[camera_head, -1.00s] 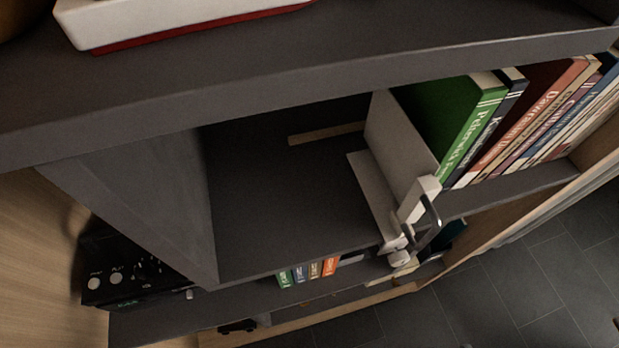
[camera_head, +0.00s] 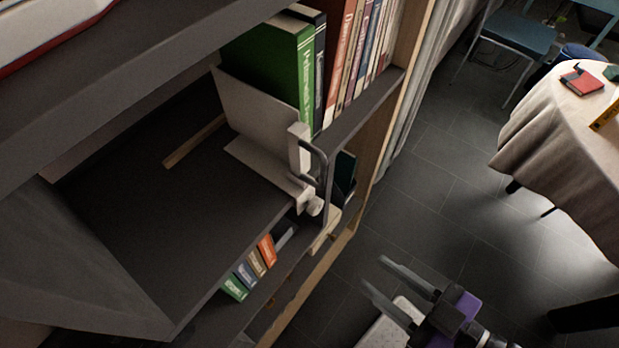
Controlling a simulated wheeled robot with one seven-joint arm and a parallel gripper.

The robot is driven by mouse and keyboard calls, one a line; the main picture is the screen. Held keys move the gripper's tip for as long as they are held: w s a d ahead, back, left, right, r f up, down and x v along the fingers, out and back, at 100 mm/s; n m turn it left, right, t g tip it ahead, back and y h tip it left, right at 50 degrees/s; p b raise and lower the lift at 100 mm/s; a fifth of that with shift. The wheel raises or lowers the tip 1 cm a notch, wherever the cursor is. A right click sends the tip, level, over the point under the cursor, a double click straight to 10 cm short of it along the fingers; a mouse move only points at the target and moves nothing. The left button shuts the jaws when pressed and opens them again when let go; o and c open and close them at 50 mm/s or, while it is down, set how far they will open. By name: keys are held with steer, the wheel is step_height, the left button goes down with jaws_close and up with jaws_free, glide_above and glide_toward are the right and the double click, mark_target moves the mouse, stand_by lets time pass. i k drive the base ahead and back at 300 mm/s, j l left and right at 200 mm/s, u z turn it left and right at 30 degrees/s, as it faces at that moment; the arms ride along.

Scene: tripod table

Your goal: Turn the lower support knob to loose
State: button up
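A white bookend support (camera_head: 262,110) stands on the grey shelf against the row of books, with its flat foot on the shelf board. A white clamp block with a dark curved handle (camera_head: 318,160) sits at its front edge. A small white knob (camera_head: 315,206) shows low on the clamp, by the shelf's front edge. Its turn setting is too small to read. My gripper (camera_head: 372,270) is at the lower right, in front of and below the clamp, apart from it. Its two grey fingers are spread, with nothing visible between them.
Upright books (camera_head: 335,55) fill the shelf behind the support. Small coloured boxes (camera_head: 250,268) stand on the shelf below. A table with a cloth (camera_head: 560,120) and a blue chair (camera_head: 518,40) are at the right. Tiled floor (camera_head: 430,150) lies open between.

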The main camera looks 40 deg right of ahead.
mark_target(315, 205)
steer(key=k+l+u, duration=0.15)
steer(key=k+l, duration=0.15)
steer(key=k, duration=0.2)
steer(key=k+l+u, duration=0.15)
steer(key=k, duration=0.35)
steer(key=l, duration=0.1)
